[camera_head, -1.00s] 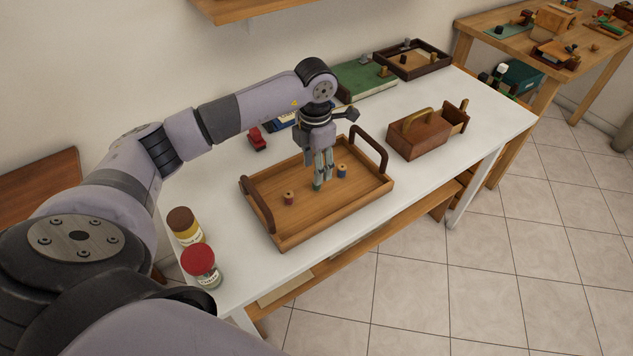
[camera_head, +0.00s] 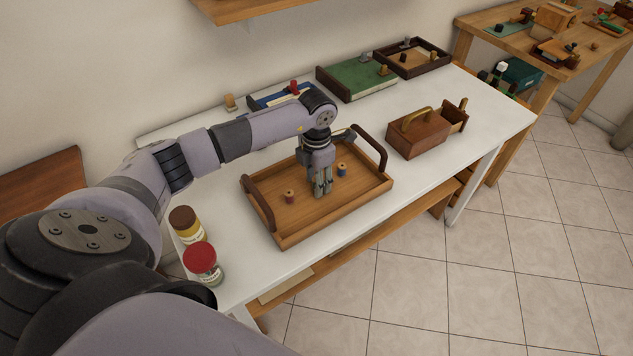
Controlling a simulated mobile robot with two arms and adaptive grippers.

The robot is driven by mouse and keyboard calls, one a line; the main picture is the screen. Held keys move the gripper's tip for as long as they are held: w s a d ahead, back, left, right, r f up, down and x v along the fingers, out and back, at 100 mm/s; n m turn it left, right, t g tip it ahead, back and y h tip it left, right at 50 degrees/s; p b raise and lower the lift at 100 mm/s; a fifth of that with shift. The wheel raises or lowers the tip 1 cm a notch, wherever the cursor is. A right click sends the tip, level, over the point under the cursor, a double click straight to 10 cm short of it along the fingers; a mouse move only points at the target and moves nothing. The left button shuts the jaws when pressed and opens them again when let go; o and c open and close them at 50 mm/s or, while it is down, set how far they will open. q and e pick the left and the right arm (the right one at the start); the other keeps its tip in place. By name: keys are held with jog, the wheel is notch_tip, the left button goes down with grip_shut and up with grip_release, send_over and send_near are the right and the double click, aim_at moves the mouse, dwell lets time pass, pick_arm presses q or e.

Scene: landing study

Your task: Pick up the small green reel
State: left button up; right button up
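My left gripper (camera_head: 322,190) points down over the wooden tray (camera_head: 284,238), its fingertips low near the tray's floor. I cannot make out the small green reel in the head view now; the fingers cover the place where it showed earlier. Whether the fingers are apart or closed on it is not clear. My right gripper is out of view.
The tray has raised dark handles at both ends. Two jars, one brown-lidded (camera_head: 184,222) and one red-lidded (camera_head: 203,263), stand at the table's left end. A wooden box (camera_head: 420,138) stands right of the tray. A green board (camera_head: 357,80) lies behind.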

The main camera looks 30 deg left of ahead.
pick_arm(q)
jog(key=c, duration=0.7)
jog(key=shift+o, duration=0.2)
